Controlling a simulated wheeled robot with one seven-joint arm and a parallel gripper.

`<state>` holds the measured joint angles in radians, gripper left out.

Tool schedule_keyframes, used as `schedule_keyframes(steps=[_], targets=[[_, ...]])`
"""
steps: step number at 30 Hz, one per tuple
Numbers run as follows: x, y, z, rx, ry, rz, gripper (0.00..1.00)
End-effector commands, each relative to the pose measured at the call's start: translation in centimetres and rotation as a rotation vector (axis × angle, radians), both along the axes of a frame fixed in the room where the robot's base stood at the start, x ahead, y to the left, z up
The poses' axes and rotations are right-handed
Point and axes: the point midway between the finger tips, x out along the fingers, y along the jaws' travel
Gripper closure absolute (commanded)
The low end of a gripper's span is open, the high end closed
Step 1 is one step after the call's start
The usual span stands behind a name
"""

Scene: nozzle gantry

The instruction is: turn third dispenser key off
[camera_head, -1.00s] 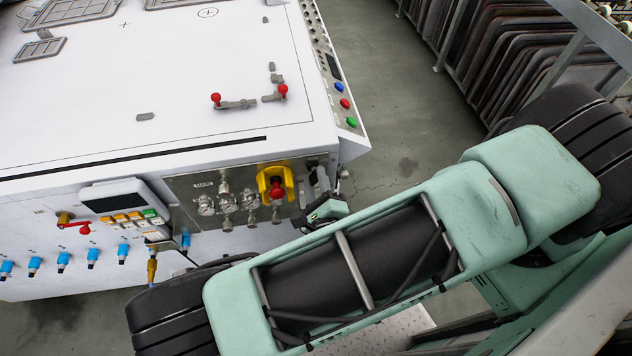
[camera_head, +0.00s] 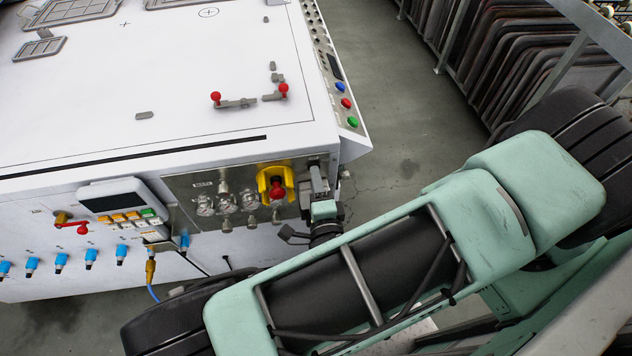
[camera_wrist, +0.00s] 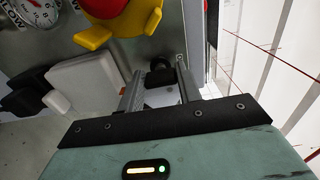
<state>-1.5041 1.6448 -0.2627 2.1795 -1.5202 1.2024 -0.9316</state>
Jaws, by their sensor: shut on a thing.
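A metal panel (camera_head: 180,188) on the machine's front carries gauges, small fittings and a red knob in a yellow guard (camera_head: 277,190). My gripper (camera_wrist: 160,73) is at the right end of this panel, right of the yellow guard. In the wrist view its two fingers are shut on a small black knob (camera_wrist: 160,75). I cannot tell from its look whether this is the third dispenser key. In the head view my gripper (camera_head: 318,178) mostly hides it.
The yellow guard (camera_wrist: 120,22) is close beside my gripper, with a white-grey block (camera_wrist: 85,83) to the left. A keypad box (camera_head: 118,200) and several blue fittings (camera_head: 91,255) are farther left. Buttons (camera_head: 346,103) line the machine's right edge. Open floor (camera_head: 405,130) lies to the right.

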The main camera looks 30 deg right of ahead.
Motion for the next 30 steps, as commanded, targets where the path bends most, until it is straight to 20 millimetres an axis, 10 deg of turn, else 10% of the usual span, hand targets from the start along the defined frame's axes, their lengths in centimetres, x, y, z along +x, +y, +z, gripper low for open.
schedule_keyframes(steps=[14, 15, 17, 30], targets=[[-0.11, 0.07, -0.18, -0.014, 0.01, 0.002, 0.88], [-0.11, 0.07, -0.18, -0.014, 0.01, 0.002, 0.6], [-0.11, 0.06, -0.17, -0.014, 0.01, 0.001, 0.44], [-0.25, -0.08, -0.05, -0.014, 0.007, -0.003, 0.44]])
